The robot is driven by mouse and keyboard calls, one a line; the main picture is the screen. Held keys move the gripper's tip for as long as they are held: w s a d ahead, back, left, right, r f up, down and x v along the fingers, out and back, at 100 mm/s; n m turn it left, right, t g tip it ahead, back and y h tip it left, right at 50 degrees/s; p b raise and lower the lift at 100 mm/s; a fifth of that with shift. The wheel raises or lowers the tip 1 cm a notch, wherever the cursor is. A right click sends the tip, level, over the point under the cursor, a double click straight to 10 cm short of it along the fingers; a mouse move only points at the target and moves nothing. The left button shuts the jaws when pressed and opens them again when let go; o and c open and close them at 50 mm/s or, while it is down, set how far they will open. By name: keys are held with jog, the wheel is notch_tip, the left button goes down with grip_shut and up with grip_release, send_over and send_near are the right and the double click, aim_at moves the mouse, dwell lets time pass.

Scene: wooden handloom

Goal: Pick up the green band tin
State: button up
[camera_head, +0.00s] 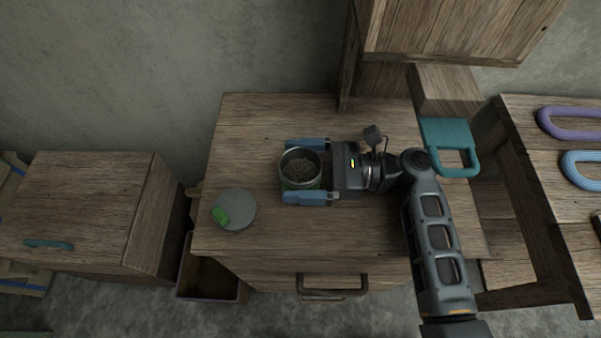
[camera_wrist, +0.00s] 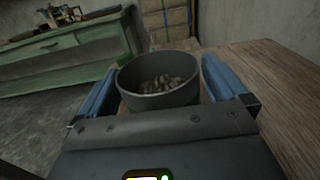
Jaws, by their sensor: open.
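The green band tin (camera_head: 300,168) stands upright on the wooden cabinet top. It is an open grey tin with a green band low on its side and small brownish pieces inside. My gripper (camera_head: 307,170) is open, with one blue finger on each side of the tin. The wrist view also shows the tin (camera_wrist: 160,80) between the two fingers (camera_wrist: 160,90), its lower part hidden by the gripper body. I cannot tell whether either finger touches it.
A round grey lid with a green tab (camera_head: 237,209) lies left of the tin on the cabinet top (camera_head: 250,130). A teal handle piece (camera_head: 448,133) is at the back right. Purple (camera_head: 570,122) and blue (camera_head: 582,168) loops lie on the right table. A lower wooden cabinet (camera_head: 80,200) stands left.

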jog(key=shift+c, duration=0.3)
jog(key=c, duration=1)
jog(key=shift+r, duration=0.55)
jog(key=shift+s+r+p, duration=0.15)
jog(key=shift+s+r, duration=0.15)
jog(key=shift+r, duration=0.3)
jog(key=shift+s+r+p, duration=0.15)
jog(key=shift+s+r, duration=0.1)
jog(key=shift+r, duration=0.3)
jog(key=s, duration=1.7)
jog(key=shift+a, duration=0.3)
